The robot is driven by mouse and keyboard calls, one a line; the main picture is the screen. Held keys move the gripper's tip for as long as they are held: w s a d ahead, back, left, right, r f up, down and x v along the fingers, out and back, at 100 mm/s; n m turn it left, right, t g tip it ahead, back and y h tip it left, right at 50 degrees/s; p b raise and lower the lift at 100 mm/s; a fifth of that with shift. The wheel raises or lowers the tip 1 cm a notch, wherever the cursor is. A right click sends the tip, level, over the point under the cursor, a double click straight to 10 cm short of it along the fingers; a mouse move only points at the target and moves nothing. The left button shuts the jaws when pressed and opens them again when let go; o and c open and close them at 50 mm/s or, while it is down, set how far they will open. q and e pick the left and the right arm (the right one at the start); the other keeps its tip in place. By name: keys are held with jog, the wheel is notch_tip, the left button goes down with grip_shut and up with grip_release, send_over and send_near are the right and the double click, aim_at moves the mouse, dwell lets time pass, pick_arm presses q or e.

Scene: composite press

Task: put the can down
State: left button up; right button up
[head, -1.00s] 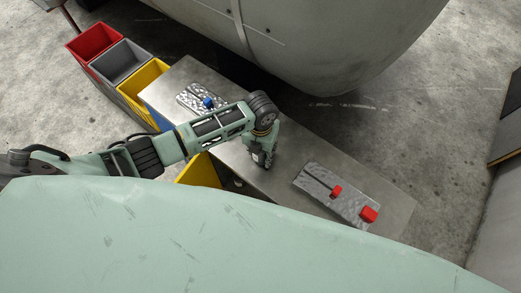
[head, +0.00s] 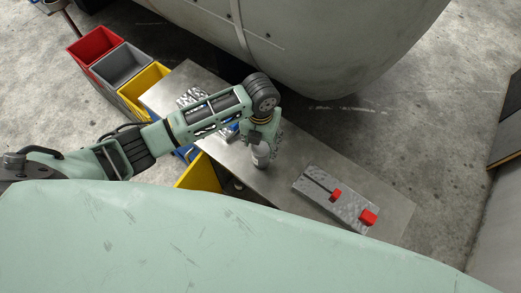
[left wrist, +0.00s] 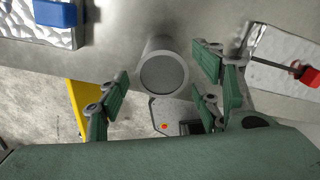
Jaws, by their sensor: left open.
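The can (head: 260,156) is a plain grey cylinder on the metal table (head: 385,205), below my left gripper (head: 262,143) in the head view. In the left wrist view the can (left wrist: 164,72) shows its round grey end, and it looks upright on the table. My left gripper (left wrist: 160,84) is open, with green-padded fingers spread to both sides of the can and a visible gap on each side. My right gripper is not in view.
A silver plate with red blocks (head: 335,198) lies on the table to the right. Another silver plate (head: 190,97) lies at the left, partly behind my arm; a blue block (left wrist: 55,13) is on it. Red, grey and yellow bins (head: 122,62) stand left. A large grey rounded body overhangs behind.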

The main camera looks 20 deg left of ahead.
pick_arm(q)
jog(key=shift+r, duration=2.35)
